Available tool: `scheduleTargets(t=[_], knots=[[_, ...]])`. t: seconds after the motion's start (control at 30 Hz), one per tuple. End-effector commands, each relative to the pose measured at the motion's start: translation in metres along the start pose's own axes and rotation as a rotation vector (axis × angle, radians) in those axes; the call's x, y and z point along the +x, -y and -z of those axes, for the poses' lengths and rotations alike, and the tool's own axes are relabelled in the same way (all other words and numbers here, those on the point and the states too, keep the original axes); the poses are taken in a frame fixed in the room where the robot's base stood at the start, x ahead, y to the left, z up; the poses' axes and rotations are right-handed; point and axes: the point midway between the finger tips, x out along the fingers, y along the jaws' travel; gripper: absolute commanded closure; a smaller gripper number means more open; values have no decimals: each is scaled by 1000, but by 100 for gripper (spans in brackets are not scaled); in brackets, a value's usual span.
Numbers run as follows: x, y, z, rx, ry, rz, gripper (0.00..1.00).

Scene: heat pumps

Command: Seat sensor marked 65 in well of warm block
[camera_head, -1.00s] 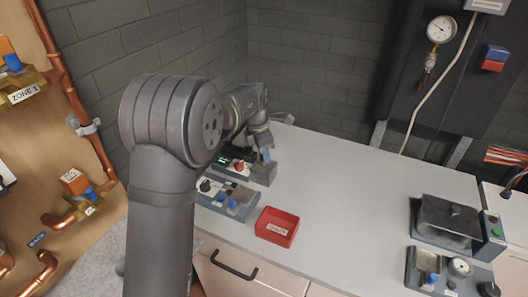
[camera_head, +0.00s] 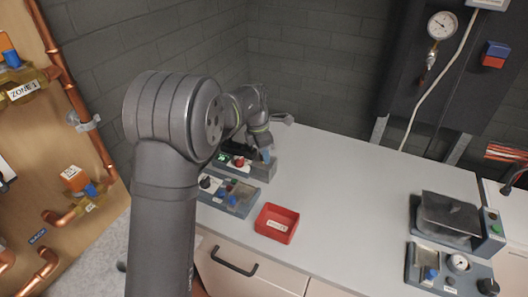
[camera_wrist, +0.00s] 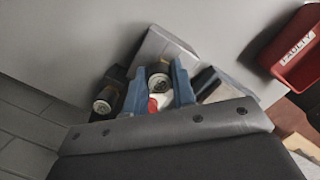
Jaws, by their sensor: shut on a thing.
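My gripper (camera_wrist: 158,72) has two blue fingers, shut around a dark, round-ended piece, seemingly the sensor (camera_wrist: 159,81). Its marking cannot be read. In the head view my gripper (camera_head: 265,155) is at the right part of a grey unit with a green display and red knob, seemingly the warm block (camera_head: 262,172). In the wrist view its grey body (camera_wrist: 165,48) lies behind the fingers, with a red and white part between them. The well and the sensor's lower end are hidden, so I cannot tell whether the sensor is in it.
A second grey unit (camera_head: 229,197) with blue parts stands in front. A red bin (camera_head: 277,223), labelled FAULTY in the wrist view (camera_wrist: 300,50), is to its right. The middle bench is clear.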

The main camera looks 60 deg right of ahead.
Motion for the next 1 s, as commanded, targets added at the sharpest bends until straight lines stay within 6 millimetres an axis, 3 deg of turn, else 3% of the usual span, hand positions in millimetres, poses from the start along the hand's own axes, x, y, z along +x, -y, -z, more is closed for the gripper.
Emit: scheduleTargets(t=[0.03, 0.07, 0.2, 0.57, 0.77, 1.0], knots=[[1, 0, 0, 0, 0, 0, 99], [1, 0, 0, 0, 0, 0, 74], [1, 0, 0, 0, 0, 0, 50], [-5, 0, 0, 0, 1, -2, 50], [-39, 0, 0, 0, 2, -4, 50], [-99, 0, 0, 0, 2, -4, 50]])
